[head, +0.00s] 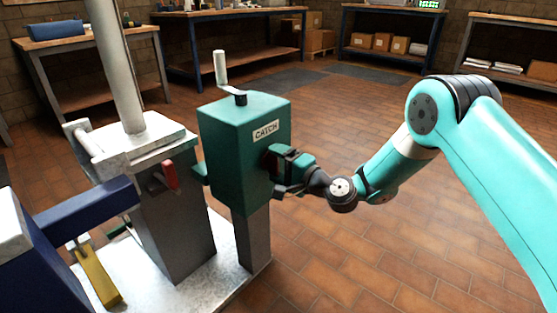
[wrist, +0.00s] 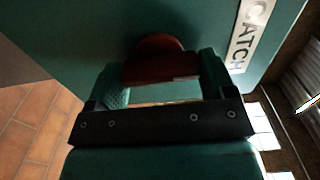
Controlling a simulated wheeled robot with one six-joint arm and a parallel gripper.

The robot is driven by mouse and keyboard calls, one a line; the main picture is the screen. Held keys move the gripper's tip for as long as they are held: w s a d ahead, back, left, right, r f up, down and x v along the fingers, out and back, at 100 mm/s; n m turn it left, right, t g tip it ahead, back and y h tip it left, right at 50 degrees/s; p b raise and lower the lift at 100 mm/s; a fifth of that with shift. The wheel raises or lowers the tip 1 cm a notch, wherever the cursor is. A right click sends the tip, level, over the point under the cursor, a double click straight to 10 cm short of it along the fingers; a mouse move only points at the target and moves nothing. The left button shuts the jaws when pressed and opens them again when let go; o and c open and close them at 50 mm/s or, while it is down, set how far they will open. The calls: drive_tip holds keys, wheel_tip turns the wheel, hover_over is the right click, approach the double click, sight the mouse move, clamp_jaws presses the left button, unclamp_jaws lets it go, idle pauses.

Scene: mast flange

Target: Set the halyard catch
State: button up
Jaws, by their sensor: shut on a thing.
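The catch is a green box (head: 235,145) on a grey post, with a white CATCH label (head: 265,131) on its face. The label also shows at the upper right of the wrist view (wrist: 250,35). A dark red knob (wrist: 158,62) sticks out of the box face below the label. My gripper (head: 275,163) is at this face, with its fingers on both sides of the knob and shut on it. In the head view the gripper hides most of the knob.
A crank with a pale handle (head: 221,68) stands on top of the box. Left of it are a white mast (head: 118,65) on a grey pedestal, a red lever (head: 170,177), a blue beam (head: 88,208) and a yellow bar (head: 97,275). The tiled floor at right is clear; workbenches line the walls.

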idle(0.5)
drive_tip(key=o, duration=0.9)
drive_tip(key=shift+b+v, duration=7.7)
drive_tip(key=shift+v, duration=1.05)
